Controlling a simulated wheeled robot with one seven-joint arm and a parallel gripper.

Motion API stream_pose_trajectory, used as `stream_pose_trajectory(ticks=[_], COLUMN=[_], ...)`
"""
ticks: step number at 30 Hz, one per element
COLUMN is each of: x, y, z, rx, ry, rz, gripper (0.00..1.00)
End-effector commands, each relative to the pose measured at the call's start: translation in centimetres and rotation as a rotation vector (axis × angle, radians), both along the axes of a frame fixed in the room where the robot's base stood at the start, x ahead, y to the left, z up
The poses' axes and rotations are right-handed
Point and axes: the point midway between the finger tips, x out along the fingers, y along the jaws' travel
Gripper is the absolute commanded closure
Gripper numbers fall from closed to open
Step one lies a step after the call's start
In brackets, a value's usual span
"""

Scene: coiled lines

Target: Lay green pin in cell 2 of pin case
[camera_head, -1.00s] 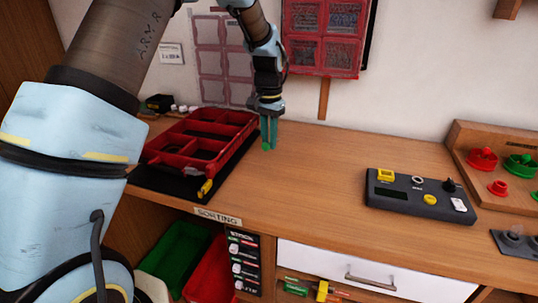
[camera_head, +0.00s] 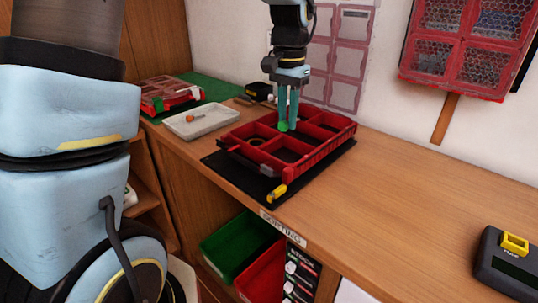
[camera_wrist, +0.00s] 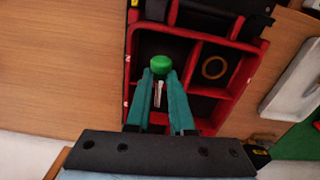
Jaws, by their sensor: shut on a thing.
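My gripper (camera_head: 287,118) is shut on the green pin (camera_head: 283,126), pointing down over the red pin case (camera_head: 318,160). In the wrist view my fingertips (camera_wrist: 162,78) close around the pin, and its round green head (camera_wrist: 162,62) shows just past them. A thin pale shaft seems to run between the fingers. Behind the pin is a dark-floored compartment of the case (camera_wrist: 178,92). The pin's exact height above the floor is unclear. A dark ring (camera_head: 257,141) lies in another cell; it shows yellowish in the wrist view (camera_wrist: 215,68). I cannot read cell numbers.
The case stands on a black mat (camera_head: 225,168) with a yellow latch (camera_head: 277,194) in front. A white tray (camera_head: 203,122) with a small orange item and another red case (camera_head: 170,90) are left.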

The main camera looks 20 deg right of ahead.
Motion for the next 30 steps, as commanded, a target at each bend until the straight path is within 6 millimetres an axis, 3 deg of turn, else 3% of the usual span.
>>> stream_pose_trajectory(ticks=[9,21,30], x=[-0.3,-0.3,-0.2], y=[0.3,0.2,0.2], z=[-4.9,-9.4,-9.9], rx=[0.005,0.002,0.001], ry=[0.003,0.002,-0.001], rz=[0.001,0.001,0.002], gripper=[1.00,1.00,1.00])
